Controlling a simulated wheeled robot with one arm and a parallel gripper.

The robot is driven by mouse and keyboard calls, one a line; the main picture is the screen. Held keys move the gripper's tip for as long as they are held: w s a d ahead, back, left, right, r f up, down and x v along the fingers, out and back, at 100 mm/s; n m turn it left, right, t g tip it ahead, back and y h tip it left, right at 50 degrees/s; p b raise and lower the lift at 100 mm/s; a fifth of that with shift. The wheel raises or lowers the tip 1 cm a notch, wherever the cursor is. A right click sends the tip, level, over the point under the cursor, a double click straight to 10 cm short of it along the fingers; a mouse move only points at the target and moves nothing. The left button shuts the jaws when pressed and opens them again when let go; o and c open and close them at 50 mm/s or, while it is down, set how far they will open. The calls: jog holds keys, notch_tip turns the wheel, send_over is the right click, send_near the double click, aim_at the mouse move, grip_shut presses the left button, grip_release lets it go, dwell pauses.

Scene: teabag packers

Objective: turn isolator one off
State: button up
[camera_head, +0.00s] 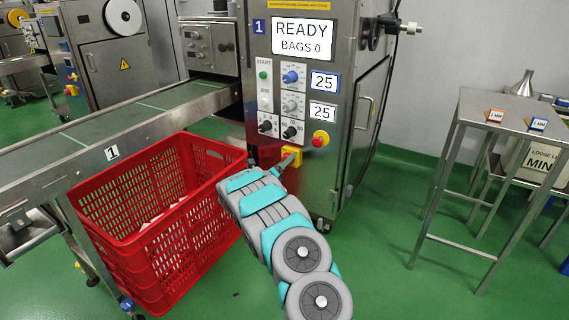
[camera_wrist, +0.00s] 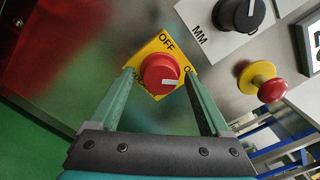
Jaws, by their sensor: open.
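The isolator is a red rotary knob (camera_wrist: 160,74) on a yellow plate (camera_wrist: 150,48) marked OFF. It shows in the wrist view just beyond my gripper (camera_wrist: 158,84). The knob's white mark points right, toward a second label that is partly hidden by my right finger. My gripper is open, with one green finger on each side of the knob; I cannot tell whether they touch it. In the head view, the yellow plate (camera_head: 291,154) sits low on the front of machine 1 (camera_head: 315,175), and my gripper (camera_head: 284,163) is in front of it, hiding much of the knob.
A red emergency button (camera_head: 320,139) is up and right of the isolator, and a black knob (camera_head: 292,131) is above. A red crate (camera_head: 127,243) stands left of my arm, below the conveyor (camera_head: 130,125). A steel table (camera_head: 503,108) is at right, with clear green floor between.

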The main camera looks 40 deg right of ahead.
grip_shut()
dwell(0.5)
jog(key=shift+n, duration=0.3)
jog(key=shift+a+n+p, duration=0.1)
jog(key=shift+n+p, duration=2)
jog(key=shift+n, duration=6.5)
jog(key=shift+f, duration=0.1)
grip_release()
